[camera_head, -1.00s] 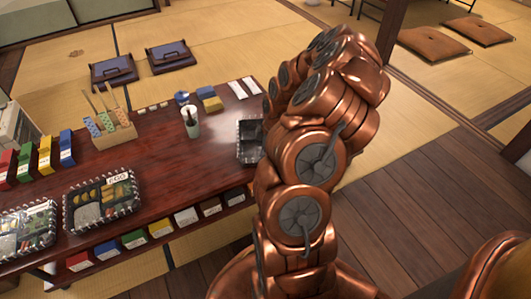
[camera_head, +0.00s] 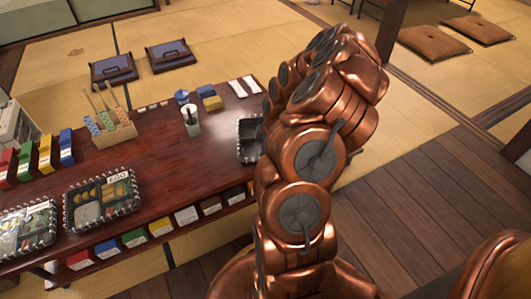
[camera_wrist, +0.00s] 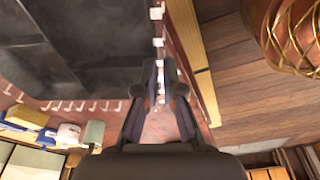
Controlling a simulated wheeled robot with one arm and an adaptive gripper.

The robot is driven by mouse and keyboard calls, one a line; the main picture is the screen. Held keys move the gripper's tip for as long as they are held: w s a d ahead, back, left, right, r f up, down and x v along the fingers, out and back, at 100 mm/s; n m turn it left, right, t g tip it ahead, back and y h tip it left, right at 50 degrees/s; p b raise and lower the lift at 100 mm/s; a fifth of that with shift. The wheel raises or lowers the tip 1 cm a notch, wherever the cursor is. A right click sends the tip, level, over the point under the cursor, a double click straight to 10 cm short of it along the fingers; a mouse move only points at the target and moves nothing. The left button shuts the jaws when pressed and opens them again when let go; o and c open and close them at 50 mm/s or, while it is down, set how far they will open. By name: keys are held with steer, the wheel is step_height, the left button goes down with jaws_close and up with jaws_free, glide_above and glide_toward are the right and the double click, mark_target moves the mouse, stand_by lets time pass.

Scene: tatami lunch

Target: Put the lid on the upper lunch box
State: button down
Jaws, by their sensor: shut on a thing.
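Two filled lunch boxes with white-studded dark rims stand at the left of the table in the head view. The upper lunch box (camera_head: 70,214) holds food with a small label, and the lower lunch box (camera_head: 50,242) sits nearer the left edge. The lid (camera_head: 240,138), a dark tray-like piece with a pale studded edge, shows partly behind my arm near the table's right end. In the wrist view the lid (camera_wrist: 75,45) fills the upper left. My gripper (camera_wrist: 160,88) is shut on its edge there; in the head view my arm hides the gripper.
A white-green cup (camera_head: 192,127) with a utensil, a wooden holder (camera_head: 118,134) and coloured boxes (camera_head: 45,155) stand on the table (camera_head: 165,175). The table between the upper lunch box and the lid is mostly clear. Floor cushions (camera_head: 113,69) lie behind.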

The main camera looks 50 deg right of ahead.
steer(key=c, duration=1.2)
jaws_free()
steer(key=o, duration=0.5)
steer(key=shift+r, duration=0.1)
steer(key=shift+r+p, duration=1.55)
steer(key=shift+r, duration=2.35)
